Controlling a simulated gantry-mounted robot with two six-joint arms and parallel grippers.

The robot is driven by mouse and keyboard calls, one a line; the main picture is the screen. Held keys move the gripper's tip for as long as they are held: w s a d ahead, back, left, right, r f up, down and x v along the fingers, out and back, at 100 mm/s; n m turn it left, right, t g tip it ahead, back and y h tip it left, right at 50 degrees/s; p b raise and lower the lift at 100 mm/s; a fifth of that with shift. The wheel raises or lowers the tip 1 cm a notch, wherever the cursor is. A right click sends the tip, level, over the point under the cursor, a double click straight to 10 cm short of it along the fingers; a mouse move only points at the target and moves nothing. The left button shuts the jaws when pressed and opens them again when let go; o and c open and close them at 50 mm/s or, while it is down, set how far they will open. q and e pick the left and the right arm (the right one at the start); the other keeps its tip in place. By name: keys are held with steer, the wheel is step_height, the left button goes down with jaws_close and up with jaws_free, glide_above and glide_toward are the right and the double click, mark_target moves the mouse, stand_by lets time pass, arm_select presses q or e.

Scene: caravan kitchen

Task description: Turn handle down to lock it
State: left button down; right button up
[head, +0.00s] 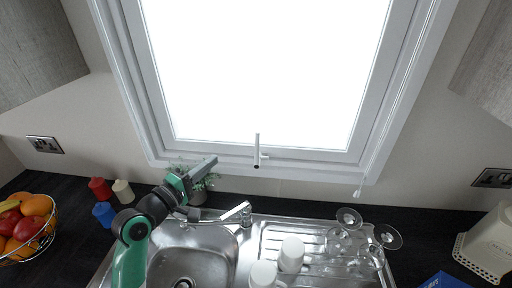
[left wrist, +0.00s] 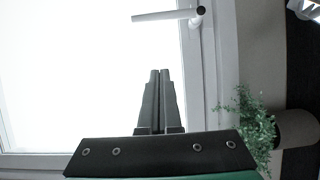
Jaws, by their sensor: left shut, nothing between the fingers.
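The white window handle (head: 257,151) sticks upward from the bottom of the window frame (head: 300,156), in front of the bright pane. In the left wrist view the handle (left wrist: 163,15) shows at the top, pointing left from its mount on the frame. My left gripper (head: 211,162) is to the left of the handle and slightly below its top, apart from it. In the left wrist view the left gripper's fingers (left wrist: 159,74) are together with nothing between them, pointing toward the frame side of the handle. My right gripper is not in view.
A potted plant (head: 203,180) stands just under my left gripper. Below are a tap (head: 225,214), a sink (head: 200,258) and a drainer with white cups (head: 291,253) and glasses (head: 349,219). A fruit basket (head: 48,236) is far left.

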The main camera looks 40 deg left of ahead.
arm_select(q)
steer(key=w+d+b, duration=0.2)
steer(key=w+b, duration=0.1)
steer(key=w, duration=0.8)
steer(key=shift+w+d, duration=0.2)
steer(key=shift+d, duration=0.2)
